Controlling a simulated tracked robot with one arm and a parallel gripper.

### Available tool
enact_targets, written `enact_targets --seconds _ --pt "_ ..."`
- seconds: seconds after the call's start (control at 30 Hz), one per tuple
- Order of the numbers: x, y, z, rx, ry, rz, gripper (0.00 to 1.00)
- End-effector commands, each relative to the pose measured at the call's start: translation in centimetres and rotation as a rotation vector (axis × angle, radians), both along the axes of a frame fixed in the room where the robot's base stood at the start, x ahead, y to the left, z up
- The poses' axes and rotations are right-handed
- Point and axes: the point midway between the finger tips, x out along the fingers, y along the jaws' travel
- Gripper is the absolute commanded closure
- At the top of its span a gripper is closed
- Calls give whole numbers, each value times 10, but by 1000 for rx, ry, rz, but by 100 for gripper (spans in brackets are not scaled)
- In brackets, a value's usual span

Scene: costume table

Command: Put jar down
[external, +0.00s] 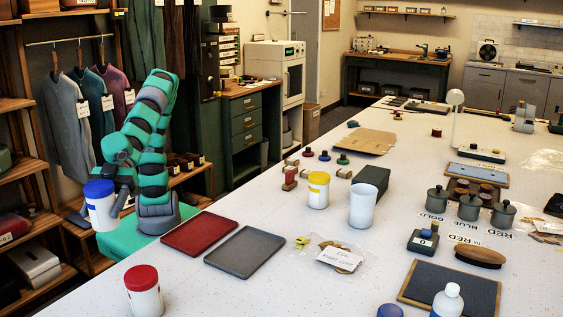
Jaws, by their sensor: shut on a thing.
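A white jar with a blue lid (100,207) hangs upright, slightly tilted, at the left of the external view. My gripper (112,187) is shut on it; the jar partly hides the fingers. The jar is in the air beside the table's left edge, in front of my green base. A white jar with a red lid (143,293) stands at the table's near left corner. A white jar with a yellow-banded lid (318,191) stands near the middle of the table.
A red tray (200,233) and a grey tray (245,252) lie empty near the table's left edge. A white open cup (363,207) stands right of the yellow jar, with a dark box (371,180) behind. Bare tabletop (230,293) lies in front of the trays.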

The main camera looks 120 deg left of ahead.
Motion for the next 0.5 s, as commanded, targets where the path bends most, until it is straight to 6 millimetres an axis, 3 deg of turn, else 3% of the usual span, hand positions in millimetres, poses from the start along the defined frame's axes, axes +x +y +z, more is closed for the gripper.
enact_targets --seconds 0.5 --pt "-39 -33 12 0 -2 -29 72"
